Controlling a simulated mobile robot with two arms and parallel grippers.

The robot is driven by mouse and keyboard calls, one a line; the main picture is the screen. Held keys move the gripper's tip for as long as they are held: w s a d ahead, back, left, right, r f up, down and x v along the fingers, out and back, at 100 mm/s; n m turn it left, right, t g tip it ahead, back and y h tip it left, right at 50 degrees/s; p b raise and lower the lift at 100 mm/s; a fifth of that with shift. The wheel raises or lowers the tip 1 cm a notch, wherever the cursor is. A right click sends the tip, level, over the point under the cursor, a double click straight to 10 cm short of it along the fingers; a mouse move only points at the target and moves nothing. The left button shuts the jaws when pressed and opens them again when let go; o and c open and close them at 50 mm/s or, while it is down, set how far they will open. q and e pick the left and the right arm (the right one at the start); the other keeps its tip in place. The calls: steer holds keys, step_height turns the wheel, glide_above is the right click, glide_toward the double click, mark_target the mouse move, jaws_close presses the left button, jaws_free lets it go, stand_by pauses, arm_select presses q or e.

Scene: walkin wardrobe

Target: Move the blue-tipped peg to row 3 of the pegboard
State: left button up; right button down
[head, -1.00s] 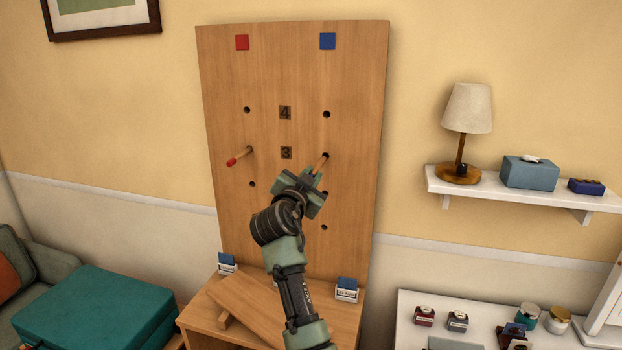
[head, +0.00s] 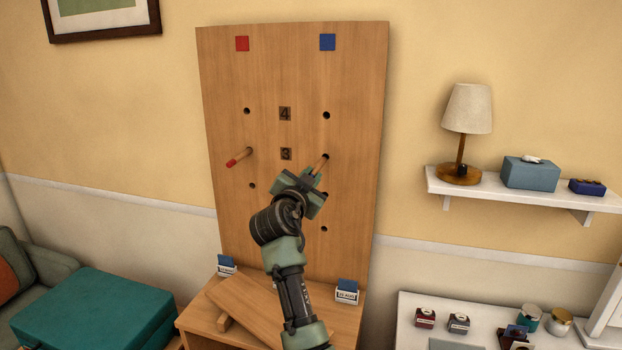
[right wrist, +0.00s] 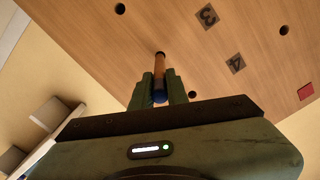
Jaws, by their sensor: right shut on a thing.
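The wooden pegboard (head: 355,80) stands upright against the wall, with number plates 4 (head: 285,114) and 3 (head: 286,154) down its middle. My right gripper (head: 314,180) is shut on the blue-tipped peg (head: 321,165), in front of the board's right column under the blue square (head: 327,41). The peg's far end meets the board at the right hole level with plate 3; how deep it sits I cannot tell. In the right wrist view the blue end of the peg (right wrist: 160,97) is between the fingers. My left gripper is out of view.
A red-tipped peg (head: 238,157) sticks out of the left hole of row 3. Other holes, such as the right one in row 4 (head: 326,115), are empty. A wooden stand (head: 195,320) with small card holders is below. A shelf (head: 500,191) with a lamp is at right.

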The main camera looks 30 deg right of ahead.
mark_target(317, 166)
stand_by(0.4)
steer(key=shift+b, duration=0.45)
steer(key=shift+b+x, duration=1)
steer(key=shift+x, duration=1.55)
steer(key=c, duration=1.3)
jaws_free()
steer(key=shift+a+f, duration=0.1)
